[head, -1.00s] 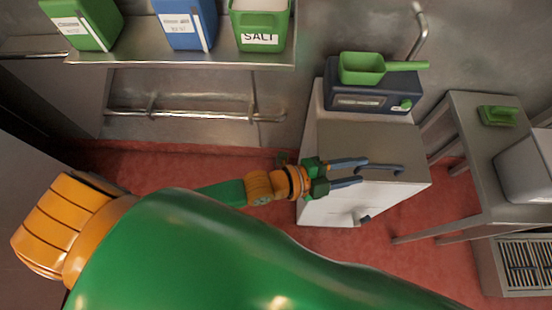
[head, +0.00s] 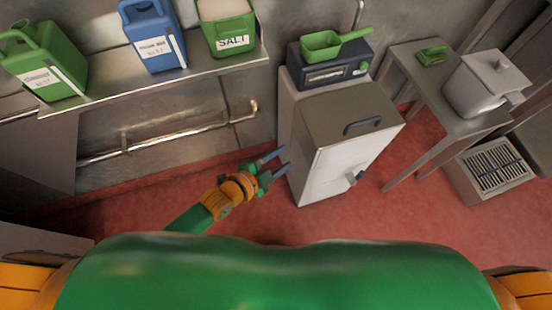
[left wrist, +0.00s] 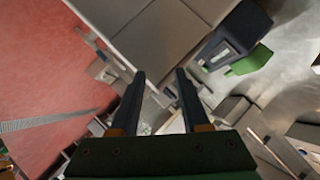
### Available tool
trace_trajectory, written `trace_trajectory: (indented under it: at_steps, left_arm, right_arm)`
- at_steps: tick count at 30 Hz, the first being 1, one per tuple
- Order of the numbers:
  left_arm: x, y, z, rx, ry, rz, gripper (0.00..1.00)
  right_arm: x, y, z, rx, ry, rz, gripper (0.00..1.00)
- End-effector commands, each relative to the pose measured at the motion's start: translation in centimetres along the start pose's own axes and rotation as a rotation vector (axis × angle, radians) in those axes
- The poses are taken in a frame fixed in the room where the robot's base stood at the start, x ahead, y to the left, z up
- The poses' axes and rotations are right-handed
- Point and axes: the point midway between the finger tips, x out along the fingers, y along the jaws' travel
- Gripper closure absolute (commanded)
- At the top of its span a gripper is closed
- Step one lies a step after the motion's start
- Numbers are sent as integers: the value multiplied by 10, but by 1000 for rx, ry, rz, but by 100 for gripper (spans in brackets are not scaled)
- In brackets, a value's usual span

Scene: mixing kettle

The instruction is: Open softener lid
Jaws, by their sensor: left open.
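The softener (head: 338,160) is a white cabinet standing on the red floor in the middle right of the head view. Its flat grey lid (head: 330,115) looks closed, with a dark bar handle (head: 362,126) near its right edge. My left gripper (head: 284,158) is open and empty, its two dark fingers pointing toward the cabinet's left side, apart from the handle. In the left wrist view the open fingers (left wrist: 160,75) show in front of grey panels (left wrist: 155,35), with nothing between the tips. My right gripper does not show.
A dark control box (head: 325,72) with a green scoop (head: 330,42) on it sits behind the lid. A shelf (head: 110,95) with a green salt container (head: 228,30) and jugs is at the upper left. A metal table (head: 425,90) stands to the right.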

Motion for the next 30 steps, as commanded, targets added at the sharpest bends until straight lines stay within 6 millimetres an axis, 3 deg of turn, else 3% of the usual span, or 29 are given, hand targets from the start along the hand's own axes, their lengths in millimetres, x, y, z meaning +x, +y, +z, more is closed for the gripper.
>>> trace_trajectory:
  at_steps: [11, 14, 17, 18, 21, 25, 27, 30]
  left_arm:
    - [-1, 0, 3, -12, -13, 3, 54]
    - [-13, 8, 41, -152, -156, 27, 54]
    - [-56, 49, 108, -443, -437, 65, 54]
    - [-81, 74, 131, -567, -555, 77, 54]
    - [-146, 139, 160, -829, -810, 99, 54]
    - [-212, 202, 163, -1050, -1035, 113, 54]
    - [-233, 222, 160, -1114, -1103, 116, 54]
    - [-244, 235, 158, -1152, -1143, 117, 54]
  right_arm:
    - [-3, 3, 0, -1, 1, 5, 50]
    - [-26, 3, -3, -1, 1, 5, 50]
    - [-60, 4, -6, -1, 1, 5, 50]
    - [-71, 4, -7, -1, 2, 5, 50]
    - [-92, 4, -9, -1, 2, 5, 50]
    - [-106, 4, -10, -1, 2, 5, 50]
    - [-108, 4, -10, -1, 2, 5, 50]
    - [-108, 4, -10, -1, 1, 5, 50]
